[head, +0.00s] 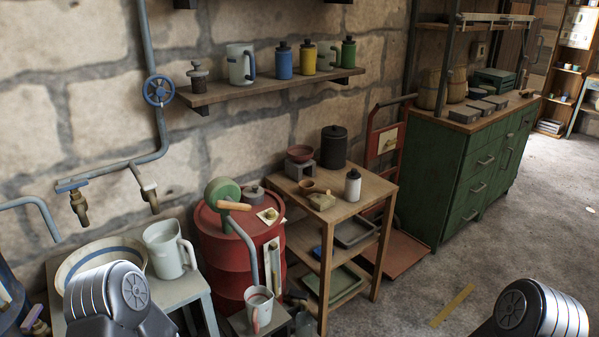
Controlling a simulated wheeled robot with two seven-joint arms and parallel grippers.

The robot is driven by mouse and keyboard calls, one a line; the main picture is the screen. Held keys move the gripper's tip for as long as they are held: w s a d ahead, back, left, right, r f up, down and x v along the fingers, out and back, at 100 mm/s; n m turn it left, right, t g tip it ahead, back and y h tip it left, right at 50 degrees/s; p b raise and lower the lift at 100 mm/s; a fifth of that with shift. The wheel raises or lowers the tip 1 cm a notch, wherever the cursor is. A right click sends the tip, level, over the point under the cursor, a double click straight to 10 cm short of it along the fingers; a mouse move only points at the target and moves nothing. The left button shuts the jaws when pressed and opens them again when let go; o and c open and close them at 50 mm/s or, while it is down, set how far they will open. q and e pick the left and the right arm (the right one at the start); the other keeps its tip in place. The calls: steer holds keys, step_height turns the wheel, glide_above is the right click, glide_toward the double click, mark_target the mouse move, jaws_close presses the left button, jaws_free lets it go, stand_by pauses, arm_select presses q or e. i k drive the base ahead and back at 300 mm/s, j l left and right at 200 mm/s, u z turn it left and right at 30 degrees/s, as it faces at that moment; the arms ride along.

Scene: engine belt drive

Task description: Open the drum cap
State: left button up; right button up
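A red drum (226,256) stands against the stone wall, between a low grey table and a wooden stand. On its top are a green round pump head (222,190) with a wooden handle (234,206), a dark grey round piece (256,194), and a small yellow round piece (270,214) on a pale square. I cannot tell which of these small round pieces is the drum cap. Part of the drum top is hidden by the pump. Only links of my two arms show at the bottom left and bottom right; both grippers are out of view.
A white pitcher (170,250) and a basin (100,262) stand on the grey table. A cup (259,305) sits low in front of the drum. The wooden stand (360,180) holds a white bottle (353,187) and pots. Open floor lies to the right.

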mark_target(252, 192)
steer(key=i+l+u, duration=0.1)
steer(key=i+l, duration=0.2)
steer(key=i, duration=0.2)
steer(key=i+l, duration=0.35)
steer(key=i+l+u, duration=0.35)
steer(key=l+u, duration=0.15)
steer(key=l, duration=0.15)
steer(key=i+l+u, duration=0.15)
steer(key=l+u, duration=0.15)
steer(key=i+l+u, duration=0.1)
steer(key=l+u, duration=0.15)
steer(key=l, duration=0.2)
steer(key=l+u, duration=0.25)
steer(key=l, duration=0.2)
steer(key=i, duration=0.05)
